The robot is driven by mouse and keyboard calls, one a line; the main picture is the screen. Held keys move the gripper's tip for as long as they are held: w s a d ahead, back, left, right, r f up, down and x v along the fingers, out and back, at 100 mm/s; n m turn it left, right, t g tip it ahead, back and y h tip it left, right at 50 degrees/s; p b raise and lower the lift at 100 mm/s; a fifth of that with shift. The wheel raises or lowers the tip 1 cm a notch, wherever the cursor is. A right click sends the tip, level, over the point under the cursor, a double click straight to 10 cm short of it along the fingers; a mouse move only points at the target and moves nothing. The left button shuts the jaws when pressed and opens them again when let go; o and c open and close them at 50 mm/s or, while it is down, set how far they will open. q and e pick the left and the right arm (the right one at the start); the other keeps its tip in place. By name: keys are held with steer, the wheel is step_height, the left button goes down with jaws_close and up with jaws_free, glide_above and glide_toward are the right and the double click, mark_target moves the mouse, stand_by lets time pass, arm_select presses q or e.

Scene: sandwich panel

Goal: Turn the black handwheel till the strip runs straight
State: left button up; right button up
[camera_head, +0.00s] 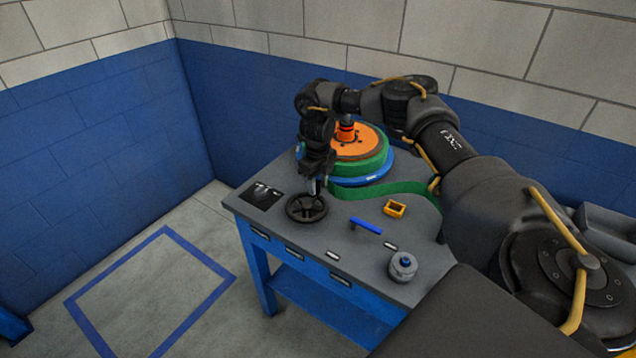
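The black handwheel (293,211) lies flat near the front left of the grey-topped blue table. My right gripper (317,189) points down at the handwheel's back right side, its fingertips at or just above the wheel. I cannot tell whether they touch it or how far apart they are. The green strip (395,188) leaves a green coil (372,170) with an orange top and runs right in a bend. My arm hides part of the strip. My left gripper is not in view.
A dark plate with pale marks (261,196) lies left of the handwheel.

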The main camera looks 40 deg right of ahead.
mark_target(326, 205)
jaws_close()
steer(key=shift+s, duration=0.1)
steer(key=shift+s+r+m+p, duration=0.1)
steer(key=shift+s+m+p, duration=0.2)
steer(key=shift+m+p, duration=0.55)
steer(key=s+m+p, duration=0.1)
steer(key=m+p, duration=0.2)
steer(key=shift+s, duration=0.35)
steer(key=m+p, duration=0.1)
steer(key=m, duration=0.1)
steer(key=s+m+p, duration=0.1)
steer(key=shift+s+a+m+p, duration=0.2)
steer(key=shift+s+m+p, duration=0.1)
steer(key=shift+m, duration=0.05)
steer(key=shift+s+a+m+p, duration=0.15)
steer(key=shift+s+m+p, duration=0.1)
steer(key=shift+m+p, duration=0.3)
steer(key=shift+s+a+m+p, duration=0.2)
steer(key=shift+m+p, duration=0.2)
steer(key=shift+m, duration=0.25)
